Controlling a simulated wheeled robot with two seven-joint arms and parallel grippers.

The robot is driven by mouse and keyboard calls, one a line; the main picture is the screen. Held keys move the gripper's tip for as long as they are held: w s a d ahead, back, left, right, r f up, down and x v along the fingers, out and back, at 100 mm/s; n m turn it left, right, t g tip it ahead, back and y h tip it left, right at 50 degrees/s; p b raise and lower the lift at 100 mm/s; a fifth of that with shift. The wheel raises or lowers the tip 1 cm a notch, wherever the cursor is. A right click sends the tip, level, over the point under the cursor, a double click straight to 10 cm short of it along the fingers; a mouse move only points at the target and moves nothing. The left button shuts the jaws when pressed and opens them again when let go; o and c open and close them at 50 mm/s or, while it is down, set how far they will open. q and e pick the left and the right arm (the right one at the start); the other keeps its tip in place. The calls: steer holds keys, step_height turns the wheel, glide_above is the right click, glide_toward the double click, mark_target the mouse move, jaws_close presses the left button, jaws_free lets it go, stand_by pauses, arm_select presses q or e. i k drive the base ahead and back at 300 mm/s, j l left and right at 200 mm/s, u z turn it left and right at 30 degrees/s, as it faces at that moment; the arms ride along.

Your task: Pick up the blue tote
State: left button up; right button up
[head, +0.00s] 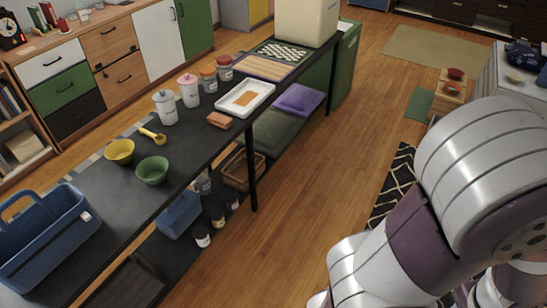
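A blue tote (62,243) with a raised handle stands upright on the near left end of the long dark table (112,207). The left edge of the picture cuts it off slightly. A smaller blue bin (180,214) sits on the table's lower shelf. My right arm fills the lower right of the head view, far from the tote, and its gripper does not show. My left gripper is not in view.
A yellow bowl (119,151), a green bowl (152,170) and a yellow scoop (153,136) lie beyond the tote. Canisters, jars and a white tray (245,98) stand farther back. Wooden floor (300,215) is clear right of the table.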

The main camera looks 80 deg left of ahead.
mark_target(35, 243)
steer(key=u, duration=4.7)
